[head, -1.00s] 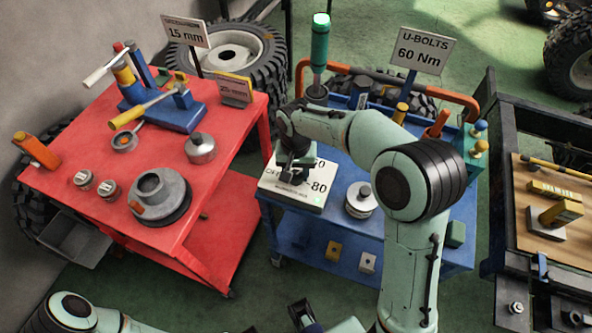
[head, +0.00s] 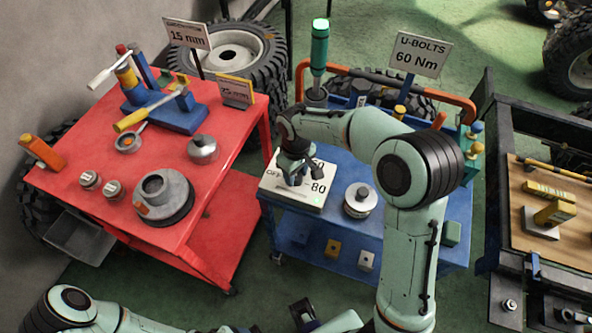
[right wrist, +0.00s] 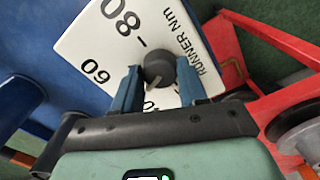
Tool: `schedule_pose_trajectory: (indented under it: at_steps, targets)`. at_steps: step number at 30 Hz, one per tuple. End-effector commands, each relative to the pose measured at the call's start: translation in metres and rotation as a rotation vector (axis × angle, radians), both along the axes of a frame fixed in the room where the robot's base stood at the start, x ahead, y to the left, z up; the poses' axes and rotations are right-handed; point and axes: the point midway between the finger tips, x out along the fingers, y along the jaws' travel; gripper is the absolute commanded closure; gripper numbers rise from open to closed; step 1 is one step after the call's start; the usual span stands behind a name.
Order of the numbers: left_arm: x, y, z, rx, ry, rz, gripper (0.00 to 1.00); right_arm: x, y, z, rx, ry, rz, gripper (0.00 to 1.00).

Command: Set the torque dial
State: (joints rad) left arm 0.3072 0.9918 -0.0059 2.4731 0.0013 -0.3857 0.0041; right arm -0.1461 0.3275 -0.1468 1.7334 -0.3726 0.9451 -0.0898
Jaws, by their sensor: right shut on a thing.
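The torque dial's white plate (head: 277,193) lies at the front left of the blue cart and reads 60 and 80 in the head view. In the right wrist view the plate (right wrist: 88,35) shows 60, 80, "RUNNER Nm" and a partly hidden number. The dark round knob (right wrist: 160,66) has a pale pointer line towards the lower left, near that hidden number. My right gripper (head: 297,178) is over the plate, and its blue fingers (right wrist: 158,88) are shut on the knob from both sides.
A round metal part (head: 359,202) stands right of the plate on the blue cart (head: 340,232). A green-handled tool (head: 319,50) stands upright behind, near the U-BOLTS 60 Nm sign (head: 419,53). The red table (head: 100,205) at left holds several parts. A workbench (head: 520,190) stands at right.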

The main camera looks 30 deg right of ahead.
Motion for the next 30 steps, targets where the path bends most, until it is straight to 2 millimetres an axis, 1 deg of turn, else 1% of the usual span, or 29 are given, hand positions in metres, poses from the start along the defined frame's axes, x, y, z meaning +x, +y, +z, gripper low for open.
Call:
schedule_pose_trajectory:
  at_steps: [30]
  targets:
    - [0.016,0.0,0.035,0.0,-0.018,0.0,0.31,0.001,0.0,0.002,-0.001,-0.003,0.95,0.88]
